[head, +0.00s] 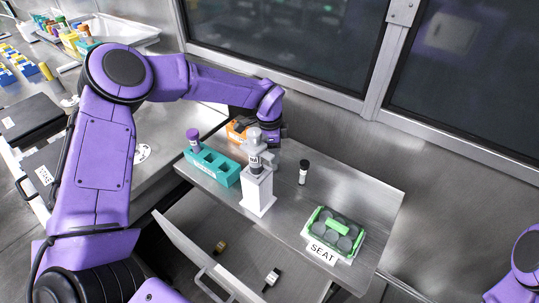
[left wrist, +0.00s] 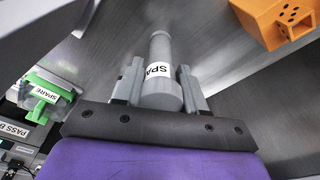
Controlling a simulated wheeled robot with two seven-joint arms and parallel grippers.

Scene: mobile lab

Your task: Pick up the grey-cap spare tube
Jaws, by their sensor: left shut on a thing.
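The grey-cap spare tube (left wrist: 158,65) is between the two fingers of my left gripper (left wrist: 160,85) in the left wrist view. It is grey, with a white label whose visible letters read "SPA". In the head view my left gripper (head: 262,158) is at the top of a white upright block (head: 258,192), shut on the tube. The fingers and wrist partly hide the tube there, and I cannot tell whether its lower end touches the block. My right gripper is out of view; only part of my right arm shows at the right edge.
A teal rack (head: 212,166) with a purple-cap tube (head: 193,138) stands left of the block. An orange block (head: 236,130) is behind. A black-cap tube (head: 303,172) stands to the right. A green-framed tray (head: 335,232) sits near a "SEAT" label. An open drawer (head: 195,258) is below.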

